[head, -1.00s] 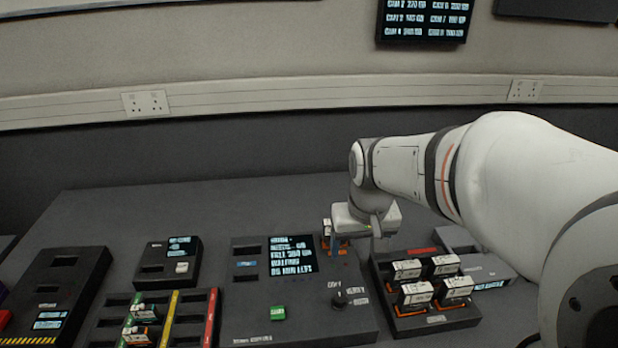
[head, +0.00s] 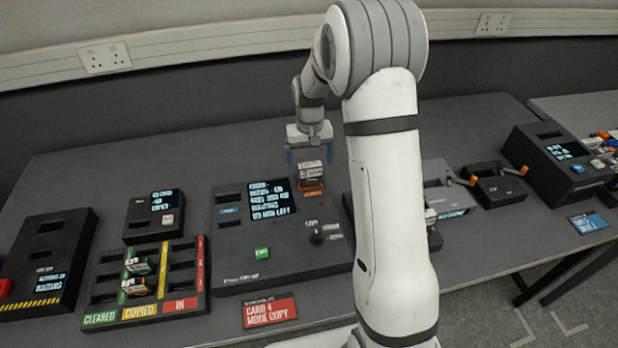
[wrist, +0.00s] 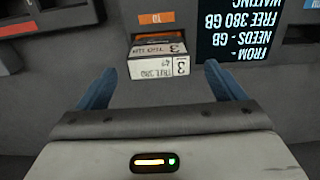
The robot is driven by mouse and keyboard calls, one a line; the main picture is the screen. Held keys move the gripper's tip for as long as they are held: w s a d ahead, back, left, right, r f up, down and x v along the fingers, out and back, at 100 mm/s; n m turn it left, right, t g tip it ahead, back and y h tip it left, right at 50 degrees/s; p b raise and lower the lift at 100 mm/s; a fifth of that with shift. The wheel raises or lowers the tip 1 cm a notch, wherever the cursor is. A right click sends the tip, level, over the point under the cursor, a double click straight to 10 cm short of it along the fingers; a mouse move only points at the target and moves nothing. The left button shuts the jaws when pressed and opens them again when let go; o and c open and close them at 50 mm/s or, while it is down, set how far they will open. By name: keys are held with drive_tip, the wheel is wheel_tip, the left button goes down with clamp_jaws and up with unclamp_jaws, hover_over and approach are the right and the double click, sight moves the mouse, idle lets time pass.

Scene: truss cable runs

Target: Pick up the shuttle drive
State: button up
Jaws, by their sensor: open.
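A drive with a white label marked 3 (head: 311,174) stands in the orange TO slot of the dark copy console (head: 232,262); I take it for the shuttle drive. In the wrist view the drive (wrist: 160,66) sits ahead of my gripper, between the lines of its blue fingers. My gripper (head: 309,158) is open and empty, just above and behind the drive in the head view. Its fingers (wrist: 163,88) do not appear to touch the drive.
The console's screen (head: 270,200) is left of the drive. A sorting rack (head: 150,312) marked CLEARED, COPIED and IN holds drives at left. My arm hides part of the drive tray at right.

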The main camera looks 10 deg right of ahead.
sight(310, 164)
drive_tip(key=f, duration=0.2)
drive_tip(key=f+p, duration=0.1)
drive_tip(key=f, duration=0.1)
drive_tip(key=shift+s+f, duration=0.2)
drive_tip(key=shift+f, duration=0.2)
drive_tip(key=shift+c, duration=0.6)
drive_tip(key=c, duration=1.2)
drive_tip(key=shift+o, duration=0.2)
drive_tip(key=shift+r, duration=0.1)
